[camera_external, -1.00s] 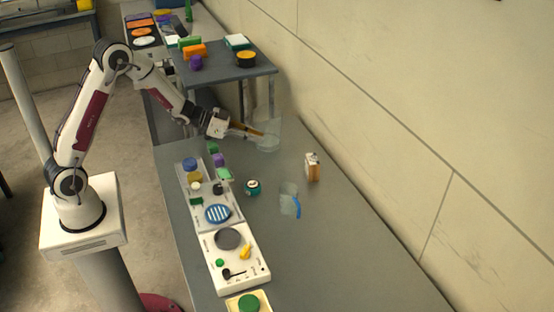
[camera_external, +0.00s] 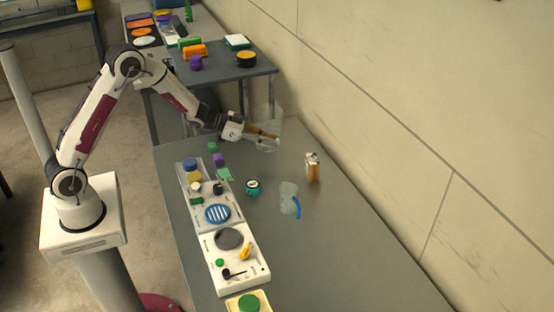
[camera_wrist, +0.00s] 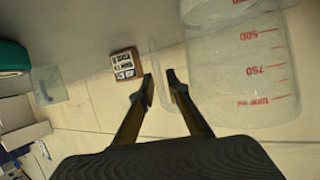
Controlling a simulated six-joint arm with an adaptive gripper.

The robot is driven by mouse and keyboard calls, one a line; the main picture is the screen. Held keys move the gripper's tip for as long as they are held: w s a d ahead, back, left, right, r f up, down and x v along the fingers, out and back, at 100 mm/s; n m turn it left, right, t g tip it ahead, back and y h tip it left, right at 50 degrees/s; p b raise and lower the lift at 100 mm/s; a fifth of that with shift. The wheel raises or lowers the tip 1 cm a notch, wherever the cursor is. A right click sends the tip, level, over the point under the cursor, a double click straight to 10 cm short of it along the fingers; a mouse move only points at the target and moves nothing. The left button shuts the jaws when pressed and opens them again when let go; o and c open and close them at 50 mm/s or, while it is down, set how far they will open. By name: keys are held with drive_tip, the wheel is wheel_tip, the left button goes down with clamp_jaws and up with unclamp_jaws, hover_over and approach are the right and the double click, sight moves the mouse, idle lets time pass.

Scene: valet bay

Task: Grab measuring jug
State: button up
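The measuring jug is clear with red volume marks. In the wrist view the measuring jug (camera_wrist: 238,70) fills the upper right. In the external view this jug (camera_external: 268,115) is faint, at the far end of the grey table. My gripper (camera_wrist: 160,82) has its two fingers on either side of the jug's clear handle. In the external view my gripper (camera_external: 270,137) overlaps the jug. The jug's base is cut off in the wrist view and its underside is unclear.
A clear vessel with a blue handle (camera_external: 297,207) and an orange-and-white box (camera_external: 312,168) stand on the table (camera_external: 340,255). A teal-and-black round item (camera_external: 253,187) sits near a white panel (camera_external: 255,267). A raised shelf (camera_external: 225,72) stands behind; the wall is right.

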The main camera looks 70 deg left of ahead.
idle(0.4)
clamp_jaws()
drive_tip(key=shift+r, duration=5)
